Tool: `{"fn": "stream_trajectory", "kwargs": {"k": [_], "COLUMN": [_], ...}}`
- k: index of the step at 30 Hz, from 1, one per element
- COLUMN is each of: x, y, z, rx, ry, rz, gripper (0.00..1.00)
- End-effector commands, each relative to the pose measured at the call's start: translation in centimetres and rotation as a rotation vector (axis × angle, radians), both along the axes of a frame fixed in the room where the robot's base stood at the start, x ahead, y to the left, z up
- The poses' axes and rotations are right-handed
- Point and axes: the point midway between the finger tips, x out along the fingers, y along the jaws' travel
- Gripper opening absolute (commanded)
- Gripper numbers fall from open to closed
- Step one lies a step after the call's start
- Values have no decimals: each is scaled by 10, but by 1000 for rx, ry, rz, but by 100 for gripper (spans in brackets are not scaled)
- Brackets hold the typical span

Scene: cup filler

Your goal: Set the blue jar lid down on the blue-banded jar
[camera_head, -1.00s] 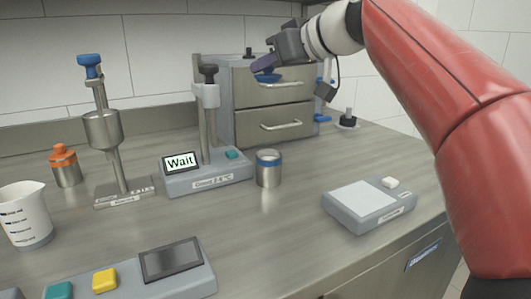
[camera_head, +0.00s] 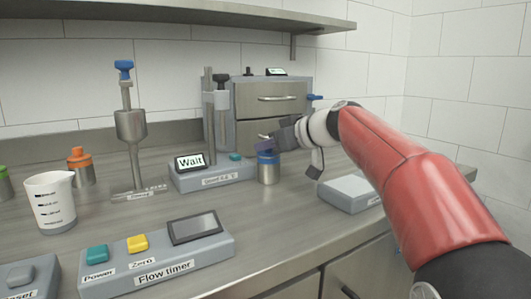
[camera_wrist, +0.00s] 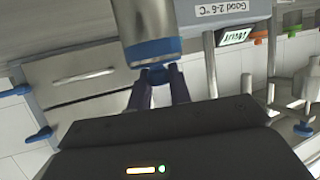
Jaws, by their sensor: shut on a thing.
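The blue-banded jar (camera_head: 268,172) is a grey metal cylinder, upright on the bench right of the cooler stand. It also shows upside down in the wrist view (camera_wrist: 145,20), with its blue band (camera_wrist: 153,48) near the mouth. My gripper (camera_head: 273,144) is right above the jar's mouth, its fingers pointing left and down. It is shut on the blue jar lid (camera_wrist: 157,75), which sits between the fingertips at the jar's top. The lid is mostly hidden by the fingers. I cannot tell whether it touches the rim.
A drawer cabinet (camera_head: 270,105) stands behind. A scale (camera_head: 350,191) is to the right. A white beaker (camera_head: 50,205) and an orange-topped jar (camera_head: 80,168) are left. The flow timer (camera_head: 160,262) is in front.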

Motion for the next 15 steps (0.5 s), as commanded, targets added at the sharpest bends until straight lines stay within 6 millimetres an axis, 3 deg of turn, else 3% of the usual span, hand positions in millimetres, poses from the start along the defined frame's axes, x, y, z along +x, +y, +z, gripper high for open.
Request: {"fn": "stream_trajectory", "kwargs": {"k": [7,8,9,12,15], "x": [0,0,0,0,0], "y": [0,0,0,0,0], "z": [-1,-1,0,0,0], "rx": [-1,-1,-1,-1,-1], "ry": [2,2,2,2,2], "rz": [2,2,2,2,2], "gripper": [0,21,26,39,42]}}
